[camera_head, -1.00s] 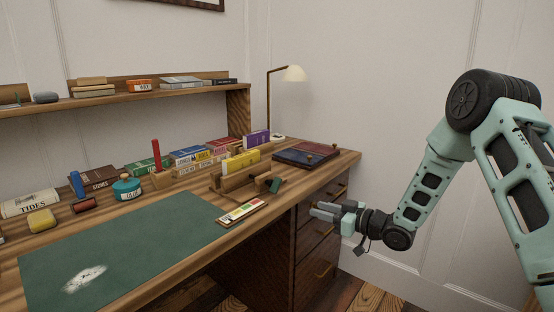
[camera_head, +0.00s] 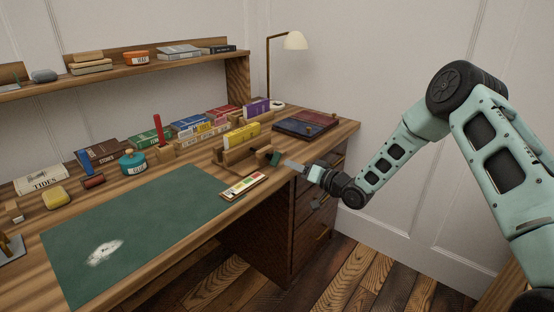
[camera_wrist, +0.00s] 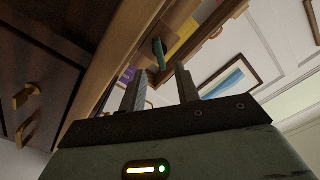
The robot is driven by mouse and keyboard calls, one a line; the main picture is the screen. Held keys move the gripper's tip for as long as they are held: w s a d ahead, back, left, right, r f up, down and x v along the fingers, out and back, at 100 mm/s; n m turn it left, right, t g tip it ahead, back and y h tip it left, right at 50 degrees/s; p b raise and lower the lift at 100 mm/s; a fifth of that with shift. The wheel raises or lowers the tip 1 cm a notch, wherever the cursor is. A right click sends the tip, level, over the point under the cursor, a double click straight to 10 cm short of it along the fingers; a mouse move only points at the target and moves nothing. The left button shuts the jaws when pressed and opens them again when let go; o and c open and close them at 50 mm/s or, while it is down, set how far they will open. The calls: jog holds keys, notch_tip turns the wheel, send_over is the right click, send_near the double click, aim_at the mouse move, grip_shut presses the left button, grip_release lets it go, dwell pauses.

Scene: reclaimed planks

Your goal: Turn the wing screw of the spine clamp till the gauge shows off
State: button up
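The wooden spine clamp (camera_head: 233,157) stands near the front edge of the desk, with a yellow book (camera_head: 242,135) in it. Its green wing screw (camera_head: 275,158) sticks out at its right end. The wing screw also shows in the wrist view (camera_wrist: 158,53), ahead of and between my fingertips. My gripper (camera_head: 288,164) is at the desk's front edge, just right of the wing screw. In the wrist view my gripper (camera_wrist: 160,72) is open, with nothing between its fingers. The gauge (camera_head: 243,186), a strip with coloured bands, lies in front of the clamp. Its reading is too small to tell.
A dark red and blue book (camera_head: 305,125) lies behind my gripper. A lamp (camera_head: 293,41) stands at the back. Drawers (camera_head: 313,205) lie below the desk's edge. A green mat (camera_head: 140,232) covers the desk's left front. Several books and a red post stand left of the clamp.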

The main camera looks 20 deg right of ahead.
aim_at(279, 160)
jog(key=x, duration=0.7)
jog(key=shift+w+a, duration=0.25)
jog(key=shift+w, duration=0.05)
jog(key=c, duration=0.7)
